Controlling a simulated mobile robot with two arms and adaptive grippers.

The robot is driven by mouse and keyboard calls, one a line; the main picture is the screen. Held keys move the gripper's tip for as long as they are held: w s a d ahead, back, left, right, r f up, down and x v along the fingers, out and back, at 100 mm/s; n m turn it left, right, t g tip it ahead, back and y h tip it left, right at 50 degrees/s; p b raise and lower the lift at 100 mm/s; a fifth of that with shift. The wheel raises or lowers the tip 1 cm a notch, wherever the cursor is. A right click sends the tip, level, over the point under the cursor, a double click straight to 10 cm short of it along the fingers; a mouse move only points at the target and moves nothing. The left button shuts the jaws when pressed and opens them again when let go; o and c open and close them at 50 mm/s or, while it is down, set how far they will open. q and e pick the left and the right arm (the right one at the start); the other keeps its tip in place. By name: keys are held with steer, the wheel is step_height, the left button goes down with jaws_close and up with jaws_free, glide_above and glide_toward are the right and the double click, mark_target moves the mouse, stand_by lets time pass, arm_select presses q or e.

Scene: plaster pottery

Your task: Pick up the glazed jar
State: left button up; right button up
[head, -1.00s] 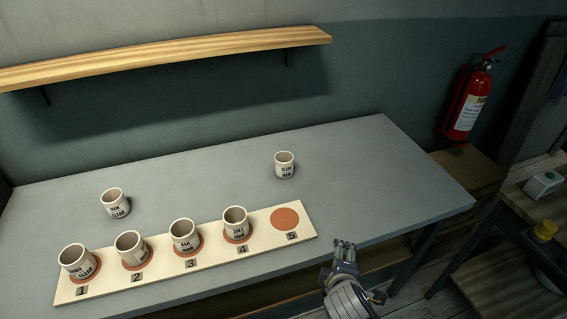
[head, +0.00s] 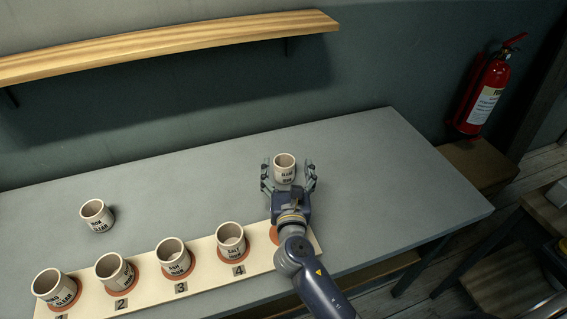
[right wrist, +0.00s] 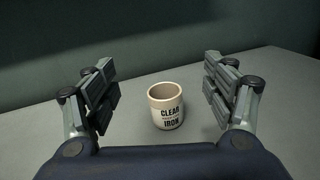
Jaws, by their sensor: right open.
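A cream jar (head: 285,168) with a dark label stands upright on the grey table. The right wrist view also shows this jar (right wrist: 166,108), and its label reads "CLEAR IRON". My right gripper (head: 289,172) is open, with one finger on each side of the jar in the head view. In the right wrist view the jar lies between the spread fingers, with clear space on both sides. My left gripper is not in view.
A pale numbered board (head: 204,246) holds several similar jars on orange discs. My right arm covers much of its right end. Another jar (head: 97,215) stands behind the board at left. A wooden shelf (head: 170,47) is on the wall. The table's right side is clear.

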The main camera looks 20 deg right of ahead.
mark_target(284, 169)
steer(key=shift+n, duration=0.5)
steer(key=f+b, duration=0.5)
steer(key=w+f+b, duration=0.1)
steer(key=f+b, duration=0.1)
steer(key=shift+a+f+b, duration=0.3)
steer(key=shift+b, duration=0.1)
steer(key=shift+f+b, duration=0.3)
steer(key=shift+f, duration=0.05)
steer(key=shift+w, duration=0.1)
steer(key=shift+w+d, duration=0.15)
steer(key=shift+w, duration=0.15)
steer(key=x, duration=0.4)
steer(key=shift+x, duration=0.85)
steer(key=x, duration=0.4)
steer(key=shift+w+d, duration=0.1)
steer(key=shift+d, duration=0.1)
steer(key=shift+r, duration=0.1)
